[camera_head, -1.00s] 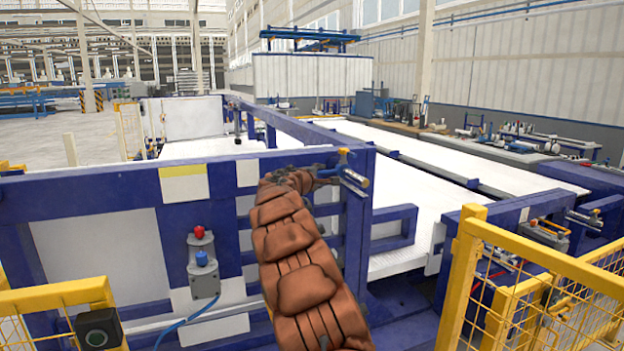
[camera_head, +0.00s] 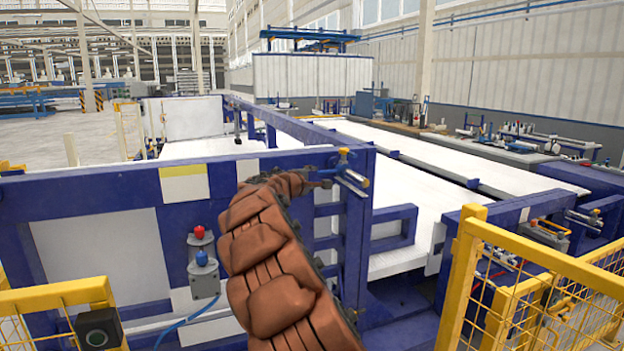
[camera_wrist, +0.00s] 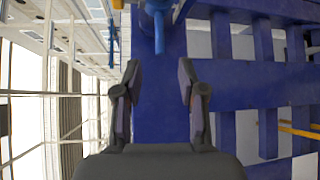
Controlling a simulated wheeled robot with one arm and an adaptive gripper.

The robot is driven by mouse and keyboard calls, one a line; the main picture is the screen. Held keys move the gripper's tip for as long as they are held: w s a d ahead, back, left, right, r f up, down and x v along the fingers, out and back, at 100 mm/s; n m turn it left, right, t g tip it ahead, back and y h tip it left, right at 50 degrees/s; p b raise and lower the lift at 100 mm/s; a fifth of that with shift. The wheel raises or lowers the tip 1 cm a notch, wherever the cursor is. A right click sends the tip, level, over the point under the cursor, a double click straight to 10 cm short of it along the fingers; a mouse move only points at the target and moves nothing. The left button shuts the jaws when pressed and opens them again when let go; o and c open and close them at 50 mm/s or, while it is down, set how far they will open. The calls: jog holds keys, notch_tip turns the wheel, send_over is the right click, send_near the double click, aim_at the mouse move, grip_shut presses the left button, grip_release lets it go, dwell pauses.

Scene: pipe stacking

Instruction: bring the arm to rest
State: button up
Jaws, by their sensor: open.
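My gripper (camera_wrist: 159,95) shows in the wrist view with its two dark fingers apart and nothing between them. Behind the gap is a blue beam of the machine frame (camera_wrist: 160,120), with a blue fitting (camera_wrist: 158,20) ahead of the fingertips. In the head view my brown-covered arm reaches up from the bottom middle in front of the blue machine frame (camera_head: 90,225). The arm's far end is near the valve-like fitting (camera_head: 350,172) on the frame's top corner.
A control box with red and blue buttons (camera_head: 203,268) is on the frame left of my arm. Yellow mesh fencing (camera_head: 520,255) stands at the right, and a yellow post with a black button box (camera_head: 98,328) at the lower left. White conveyor beds (camera_head: 440,195) lie beyond.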

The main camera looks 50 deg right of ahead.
dwell(0.4)
jog(key=s+a+f+m+g+y, duration=0.1)
jog(key=s+a+f+y, duration=0.4)
jog(key=s+a, duration=0.8)
jog(key=s+a+f+m+g+y, duration=0.2)
jog(key=s+a+f+y, duration=0.3)
jog(key=a, duration=2)
jog(key=s+a+f+m+g+y, duration=0.1)
jog(key=s+a+f+g+y, duration=0.2)
jog(key=s+a+f, duration=0.8)
jog(key=s+a+y, duration=0.2)
jog(key=s+a, duration=0.5)
jog(key=s, duration=0.3)
jog(key=shift+a+f+m+y, duration=0.3)
jog(key=shift+a+f+y, duration=0.1)
jog(key=shift+d, duration=0.15)
